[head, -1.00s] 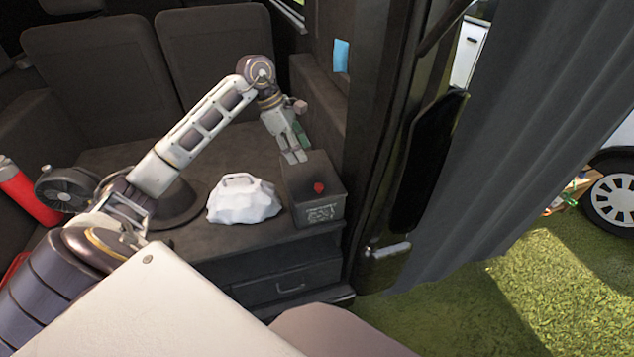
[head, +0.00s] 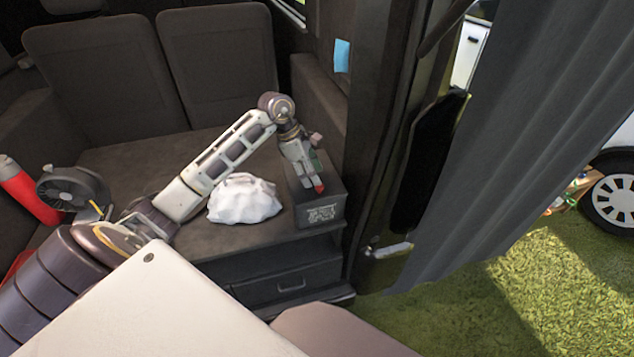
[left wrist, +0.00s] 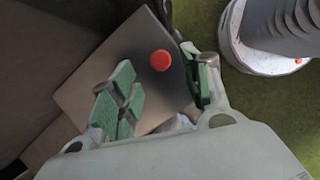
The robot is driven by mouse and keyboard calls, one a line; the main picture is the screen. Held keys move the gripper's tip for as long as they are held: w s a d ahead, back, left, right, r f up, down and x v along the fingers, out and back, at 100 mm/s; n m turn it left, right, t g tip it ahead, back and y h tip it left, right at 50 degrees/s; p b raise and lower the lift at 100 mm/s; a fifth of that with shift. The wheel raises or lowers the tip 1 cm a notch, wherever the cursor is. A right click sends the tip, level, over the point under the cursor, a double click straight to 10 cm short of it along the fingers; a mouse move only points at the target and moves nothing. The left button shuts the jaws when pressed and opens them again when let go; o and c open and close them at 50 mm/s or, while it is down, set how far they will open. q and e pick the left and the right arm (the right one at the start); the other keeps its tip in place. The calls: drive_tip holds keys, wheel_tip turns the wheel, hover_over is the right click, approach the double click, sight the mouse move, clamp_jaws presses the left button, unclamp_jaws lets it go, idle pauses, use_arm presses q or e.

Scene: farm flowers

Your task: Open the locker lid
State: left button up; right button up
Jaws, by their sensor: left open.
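The locker (head: 325,213) is a dark box with white print on its front, on the dark ledge at the right end. Its flat lid bears a red knob (head: 319,188). In the left wrist view the lid (left wrist: 95,75) looks brownish grey and closed, with the round red knob (left wrist: 160,61) near its edge. My left gripper (head: 311,186) is over the lid, pointing down, its tips close to the knob. Its green-padded fingers (left wrist: 166,88) are apart, with the knob seen between and just beyond them. I cannot tell if they touch it. My right gripper is not in view.
A white lumpy bag (head: 243,202) lies left of the locker under my left arm. A black fan (head: 72,190) and a red cylinder (head: 26,190) stand at the left. A dark post (head: 375,150) rises close to the locker's right. A drawer (head: 288,284) is below.

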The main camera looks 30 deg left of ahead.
use_arm(q)
drive_tip(key=shift+x, duration=2.2)
clamp_jaws()
